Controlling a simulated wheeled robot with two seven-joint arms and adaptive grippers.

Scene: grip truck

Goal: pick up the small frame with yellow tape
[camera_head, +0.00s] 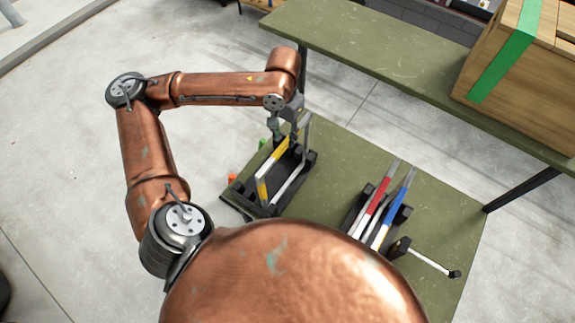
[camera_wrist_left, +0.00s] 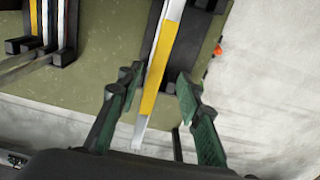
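The small frame with yellow tape (camera_head: 272,160) stands in a black rack on the lower green surface, beside a plain grey-white frame. In the left wrist view its yellow-taped bar (camera_wrist_left: 151,93) runs between the fingers. My left gripper (camera_wrist_left: 160,79) is open, with one green-padded finger on each side of the bar and visible gaps to it. In the head view my left gripper (camera_head: 284,128) is over the far end of the frame and partly hides it. My right gripper is not in view.
A second black rack holds frames with red tape (camera_head: 376,202) and blue tape (camera_head: 392,215). A raised green table (camera_head: 390,62) crosses behind, bearing a wooden crate (camera_head: 520,75) with green tape. Small orange (camera_head: 231,177) and green items lie left of the first rack.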

